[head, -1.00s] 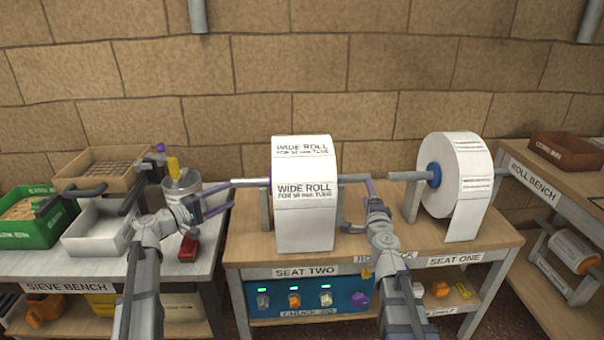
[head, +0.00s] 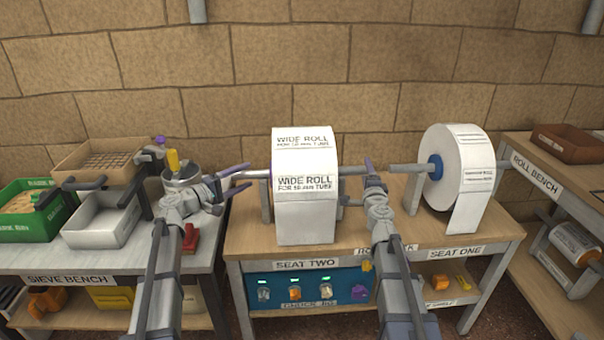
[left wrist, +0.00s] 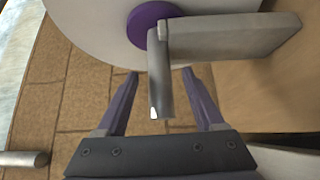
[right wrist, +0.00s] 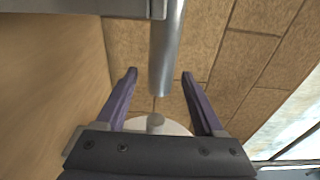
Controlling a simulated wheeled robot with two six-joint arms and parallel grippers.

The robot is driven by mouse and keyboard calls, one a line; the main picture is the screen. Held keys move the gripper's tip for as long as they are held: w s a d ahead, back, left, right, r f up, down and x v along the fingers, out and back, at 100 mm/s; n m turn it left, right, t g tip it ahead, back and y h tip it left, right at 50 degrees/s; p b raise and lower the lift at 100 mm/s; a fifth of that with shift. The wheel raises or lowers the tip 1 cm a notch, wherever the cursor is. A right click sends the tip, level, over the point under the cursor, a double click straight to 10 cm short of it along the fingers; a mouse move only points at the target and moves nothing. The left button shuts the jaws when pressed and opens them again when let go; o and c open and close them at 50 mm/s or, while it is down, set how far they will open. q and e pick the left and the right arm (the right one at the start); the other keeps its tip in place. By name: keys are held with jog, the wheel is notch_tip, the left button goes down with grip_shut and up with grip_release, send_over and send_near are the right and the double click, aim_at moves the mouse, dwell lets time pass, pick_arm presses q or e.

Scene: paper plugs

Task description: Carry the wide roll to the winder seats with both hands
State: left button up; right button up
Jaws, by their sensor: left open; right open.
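The wide roll (head: 305,200) is a white labelled roll on a metal shaft, held at the SEAT TWO (head: 305,265) position of the bench. In the left wrist view its white face and purple hub (left wrist: 146,22) show, with the shaft (left wrist: 160,85) pointing toward me. My left gripper (head: 243,178) is open, its fingers on either side of the shaft's left end and apart from it. My right gripper (head: 371,172) is open by the shaft's right end; in the right wrist view the shaft (right wrist: 166,55) reaches between the open fingers (right wrist: 157,75). The right face of the roll is hidden.
A white roll with a blue hub (head: 466,175) stands at SEAT ONE (head: 455,251), its shaft end close to my right gripper. The sieve bench (head: 100,264) at left holds a green box (head: 38,225) and trays. The roll bench (head: 545,195) is at far right.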

pick_arm(q)
jog(key=shift+w+d, duration=0.4)
jog(key=shift+d, duration=0.05)
pick_arm(e)
jog(key=shift+w+d, duration=0.1)
jog(key=shift+w, duration=0.5)
pick_arm(q)
jog(key=shift+c, duration=0.2)
pick_arm(e)
jog(key=shift+c, duration=0.2)
pick_arm(q)
grip_shut()
pick_arm(e)
grip_shut()
